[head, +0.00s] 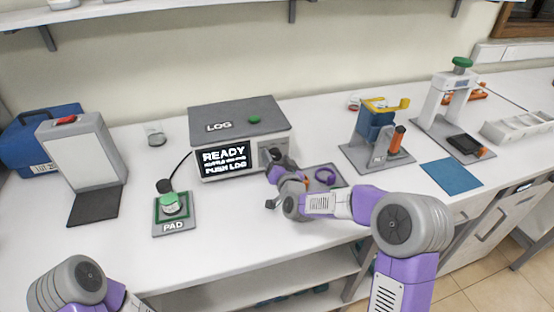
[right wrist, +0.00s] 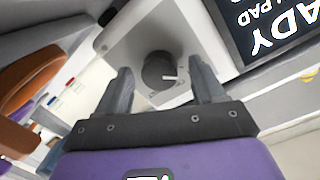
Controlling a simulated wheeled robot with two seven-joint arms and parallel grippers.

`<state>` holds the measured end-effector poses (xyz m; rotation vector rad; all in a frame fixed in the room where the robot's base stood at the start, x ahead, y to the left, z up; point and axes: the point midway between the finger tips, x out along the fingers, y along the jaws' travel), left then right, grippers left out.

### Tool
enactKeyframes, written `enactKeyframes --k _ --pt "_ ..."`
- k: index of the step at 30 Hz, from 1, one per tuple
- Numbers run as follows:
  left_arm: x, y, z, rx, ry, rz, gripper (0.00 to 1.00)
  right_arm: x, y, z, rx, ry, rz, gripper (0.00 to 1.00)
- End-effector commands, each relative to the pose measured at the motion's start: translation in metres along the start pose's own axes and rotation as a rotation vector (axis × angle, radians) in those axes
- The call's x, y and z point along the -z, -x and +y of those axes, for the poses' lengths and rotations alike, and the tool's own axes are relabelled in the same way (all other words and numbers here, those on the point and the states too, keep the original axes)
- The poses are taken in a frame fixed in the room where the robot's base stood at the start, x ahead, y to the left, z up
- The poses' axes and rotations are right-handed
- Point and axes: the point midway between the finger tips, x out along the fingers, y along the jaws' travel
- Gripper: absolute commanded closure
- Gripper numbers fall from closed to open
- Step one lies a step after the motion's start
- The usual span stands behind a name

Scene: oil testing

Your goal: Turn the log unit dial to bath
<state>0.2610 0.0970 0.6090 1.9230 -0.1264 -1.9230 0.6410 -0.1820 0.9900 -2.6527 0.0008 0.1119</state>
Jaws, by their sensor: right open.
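The log unit (head: 238,117) is a grey and white box with a lit screen (head: 226,158) reading "READY" and "PUSH LOG". Its dark round dial (right wrist: 159,70) shows in the right wrist view, with a white pointer line toward the picture's right. No bath label can be read there. My right gripper (head: 275,158) is at the unit's front right, hiding the dial in the head view. In the right wrist view its open fingers (right wrist: 161,68) stand on either side of the dial. Contact cannot be told. My left gripper is out of view; only my left arm shows.
A green button (head: 254,119) is on the unit's top. A pad (head: 171,225) with a small green-topped container stands at front left. A grey tray with a purple ring (head: 325,176) lies near my right forearm. A blue and yellow device (head: 375,125) stands further right.

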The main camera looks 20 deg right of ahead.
Motion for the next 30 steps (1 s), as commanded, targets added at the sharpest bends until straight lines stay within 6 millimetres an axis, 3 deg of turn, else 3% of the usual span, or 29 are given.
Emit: enactKeyframes --k 16,30 --pt "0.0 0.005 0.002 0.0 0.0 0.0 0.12 0.001 0.067 0.0 0.0 0.001 0.0 0.31" --pt "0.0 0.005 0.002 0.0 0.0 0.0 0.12 0.0 0.075 0.0 0.0 0.0 0.0 0.31"
